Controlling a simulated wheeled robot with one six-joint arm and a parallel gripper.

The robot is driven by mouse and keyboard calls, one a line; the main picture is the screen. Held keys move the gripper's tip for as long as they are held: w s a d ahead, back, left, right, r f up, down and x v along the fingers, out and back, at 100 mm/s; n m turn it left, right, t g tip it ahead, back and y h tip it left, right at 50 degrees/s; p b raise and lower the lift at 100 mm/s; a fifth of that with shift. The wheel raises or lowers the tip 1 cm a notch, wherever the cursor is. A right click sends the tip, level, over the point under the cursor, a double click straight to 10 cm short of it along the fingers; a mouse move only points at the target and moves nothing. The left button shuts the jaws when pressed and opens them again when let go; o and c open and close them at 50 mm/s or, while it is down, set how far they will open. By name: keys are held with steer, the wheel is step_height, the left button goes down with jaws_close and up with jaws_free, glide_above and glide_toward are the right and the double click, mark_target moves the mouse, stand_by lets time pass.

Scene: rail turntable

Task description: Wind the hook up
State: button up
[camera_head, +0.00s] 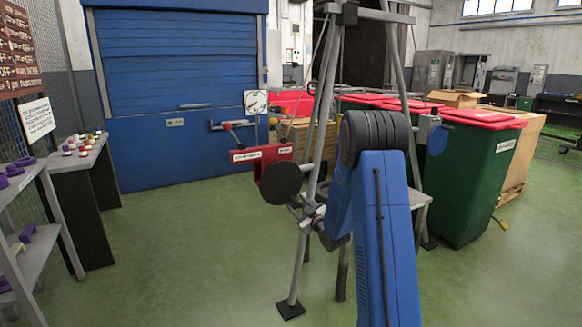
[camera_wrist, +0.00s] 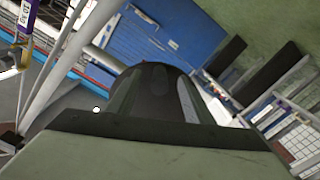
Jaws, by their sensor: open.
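A metal A-frame stand (camera_head: 325,110) rises at the centre of the head view, with thin lines running down from its top. A red box with white labels (camera_head: 262,154) sits at its left side, and a thin crank-like lever with a red grip (camera_head: 228,127) stands above it. No hook can be made out clearly in the head view. In the wrist view, a purple and white labelled piece with a yellow ring (camera_wrist: 22,58) hangs at the upper left, perhaps the hook block. My gripper (camera_wrist: 155,92) is a dark shape in the wrist view, open, with nothing visible in it; my arm hides it in the head view.
Green bins with red lids (camera_head: 478,175) stand to the right. Shelves with purple parts (camera_head: 30,235) and a bench with small knobs (camera_head: 82,155) stand left. Green floor is free between.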

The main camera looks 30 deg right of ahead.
steer(key=s, duration=0.6)
stand_by(0.5)
steer(key=shift+s+d, duration=0.1)
steer(key=m, duration=0.7)
steer(key=shift+s, duration=0.2)
steer(key=m, duration=0.4)
steer(key=shift+s+m, duration=0.15)
steer(key=shift+m, duration=0.15)
steer(key=shift+w+m, duration=1.45)
steer(key=shift+m, duration=1.8)
steer(key=shift+w+m, duration=1.5)
steer(key=shift+m, duration=1.7)
steer(key=shift+w+m, duration=1.45)
steer(key=shift+m, duration=1.8)
